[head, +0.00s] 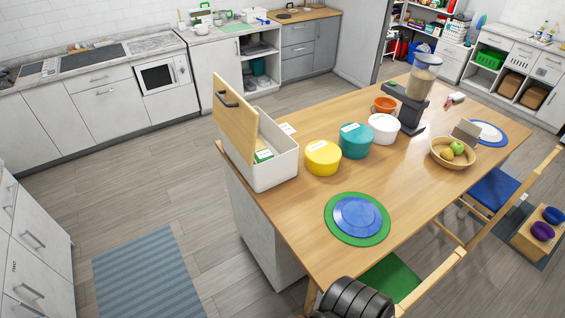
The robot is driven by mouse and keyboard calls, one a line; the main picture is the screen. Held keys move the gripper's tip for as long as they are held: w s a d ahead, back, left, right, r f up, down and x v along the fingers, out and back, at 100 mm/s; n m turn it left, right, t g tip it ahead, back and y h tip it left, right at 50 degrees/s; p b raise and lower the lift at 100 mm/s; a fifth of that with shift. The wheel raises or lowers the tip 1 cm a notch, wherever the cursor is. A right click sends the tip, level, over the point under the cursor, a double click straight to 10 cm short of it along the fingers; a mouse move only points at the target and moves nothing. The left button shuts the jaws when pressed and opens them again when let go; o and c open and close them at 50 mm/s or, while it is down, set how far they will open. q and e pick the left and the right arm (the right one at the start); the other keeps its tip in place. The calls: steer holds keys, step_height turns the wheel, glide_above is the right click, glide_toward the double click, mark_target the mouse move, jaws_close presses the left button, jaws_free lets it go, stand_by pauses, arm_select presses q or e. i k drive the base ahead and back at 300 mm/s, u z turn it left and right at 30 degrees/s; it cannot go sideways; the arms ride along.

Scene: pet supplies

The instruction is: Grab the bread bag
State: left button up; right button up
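I cannot clearly make out a bread bag. A white bin (272,178) with its wooden lid (235,117) tilted up stands at the left end of the wooden table. A small green-and-white item (263,156) shows inside the bin. Most of the bin's inside is hidden by its walls and lid, so I cannot tell whether that item is a bread bag. Neither of my grippers shows in the head view.
The wooden table (290,225) holds yellow (322,160), teal (355,143) and white (383,130) tubs, a dispenser (419,88), a fruit bowl (439,160) and a blue plate (358,217). Chairs stand at its near and right sides. The floor (150,190) on the left is clear apart from a blue mat (148,275).

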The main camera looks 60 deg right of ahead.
mark_target(262, 153)
steer(key=k, duration=1.15)
steer(key=z, duration=0.85)
steer(key=k, duration=0.55)
steer(key=u, duration=0.75)
steer(key=i, duration=1.85)
steer(key=z, duration=0.85)
steer(key=i, duration=1.85)
steer(key=z, duration=1)
